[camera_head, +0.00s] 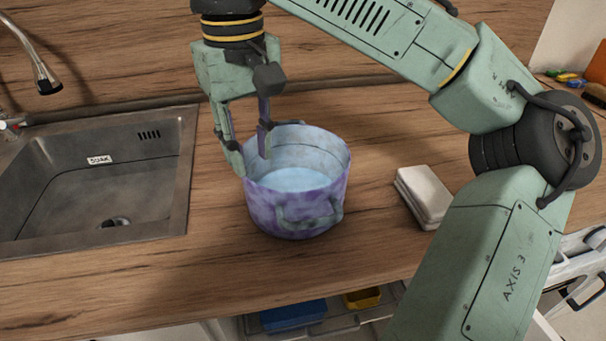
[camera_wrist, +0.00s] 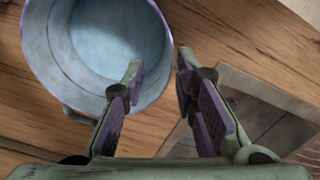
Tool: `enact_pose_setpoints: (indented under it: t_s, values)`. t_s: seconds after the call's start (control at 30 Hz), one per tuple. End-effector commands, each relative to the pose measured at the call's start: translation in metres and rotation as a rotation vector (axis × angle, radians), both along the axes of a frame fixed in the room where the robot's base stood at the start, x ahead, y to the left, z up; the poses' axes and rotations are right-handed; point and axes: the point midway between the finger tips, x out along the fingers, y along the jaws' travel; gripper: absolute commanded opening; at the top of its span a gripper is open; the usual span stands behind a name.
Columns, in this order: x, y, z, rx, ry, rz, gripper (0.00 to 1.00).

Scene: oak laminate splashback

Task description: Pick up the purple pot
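The purple pot (camera_head: 275,209) stands upright on the wooden counter, with a pale blue inside and a side handle facing the front. In the wrist view its round rim and inside (camera_wrist: 105,45) fill the upper left. My gripper (camera_head: 252,165) points down at the pot's left rim. One finger is over or inside the opening and the other is outside the left wall. In the wrist view the two fingers (camera_wrist: 158,75) are apart, with the pot's right wall near the gap between them. I cannot tell whether either finger touches the wall.
A metal sink (camera_head: 100,180) lies to the left, with a faucet (camera_head: 45,80) above it. A stack of white squares (camera_head: 425,195) is right of the pot. Wooden splashback runs behind. My arm covers the right side. Counter in front of the pot is clear.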

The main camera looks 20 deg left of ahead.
Motion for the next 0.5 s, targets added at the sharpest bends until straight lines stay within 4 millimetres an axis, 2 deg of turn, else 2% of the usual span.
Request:
enact_pose_setpoints:
  t_s: [0.1, 0.37, 0.5]
  values:
    - [-0.001, 0.000, -0.022, 0.001, 0.003, 0.004, 0.27]
    - [-0.001, 0.000, -0.044, 0.001, 0.000, 0.002, 0.27]
    - [-0.003, 0.000, -0.062, -0.001, 0.001, 0.002, 0.27]
